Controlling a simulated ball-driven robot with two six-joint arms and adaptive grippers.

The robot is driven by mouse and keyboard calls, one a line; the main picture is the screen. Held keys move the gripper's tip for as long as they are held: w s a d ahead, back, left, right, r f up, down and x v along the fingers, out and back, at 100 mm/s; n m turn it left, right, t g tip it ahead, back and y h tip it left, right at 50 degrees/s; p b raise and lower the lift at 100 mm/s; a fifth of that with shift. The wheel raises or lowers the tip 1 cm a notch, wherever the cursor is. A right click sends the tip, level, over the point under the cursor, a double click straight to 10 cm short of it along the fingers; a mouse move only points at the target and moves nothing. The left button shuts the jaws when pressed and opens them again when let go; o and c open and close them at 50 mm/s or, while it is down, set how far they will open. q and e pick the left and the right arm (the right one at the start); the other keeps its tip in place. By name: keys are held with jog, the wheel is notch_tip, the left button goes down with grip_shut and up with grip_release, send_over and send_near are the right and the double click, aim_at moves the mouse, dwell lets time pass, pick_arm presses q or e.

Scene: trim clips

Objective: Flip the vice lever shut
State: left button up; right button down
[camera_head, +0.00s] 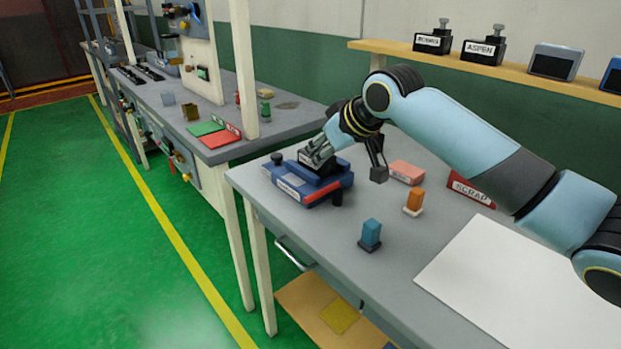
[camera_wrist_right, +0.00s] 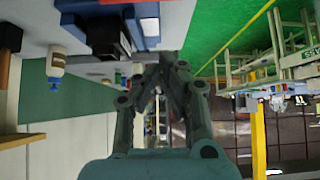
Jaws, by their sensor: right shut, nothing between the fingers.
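The blue vice (camera_head: 285,186) sits on the grey bench near its left corner. Its red lever (camera_head: 323,192) lies low and nearly level along the vice's near right side. My right gripper (camera_head: 316,156) is shut and empty, with its fingers at the top of the vice and partly covering it. I cannot tell whether they touch it. In the right wrist view, the fingers (camera_wrist_right: 168,68) are together, and part of the blue vice (camera_wrist_right: 146,22) shows above them. The lever cannot be made out there. My left gripper is not in view.
On the bench (camera_head: 310,232) stand a blue block (camera_head: 371,232), an orange block (camera_head: 414,201), a pink block (camera_head: 407,172) and a red SCRAP sign (camera_head: 471,191). A white sheet (camera_head: 510,285) covers the front right. Open bench lies in front of the vice.

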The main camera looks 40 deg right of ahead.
jog(key=x, duration=1)
jog(key=s, duration=0.1)
jog(key=s+p, duration=0.1)
jog(key=s, duration=0.1)
jog(key=shift+s+d+f, duration=0.15)
jog(key=shift+f, duration=0.1)
jog(key=shift+s+f+p, duration=0.1)
jog(key=shift+s+p, duration=0.2)
jog(key=shift+s, duration=0.1)
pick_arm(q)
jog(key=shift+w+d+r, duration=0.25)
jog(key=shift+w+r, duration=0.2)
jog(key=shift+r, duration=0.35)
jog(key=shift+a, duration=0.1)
pick_arm(e)
jog(key=shift+f, duration=0.1)
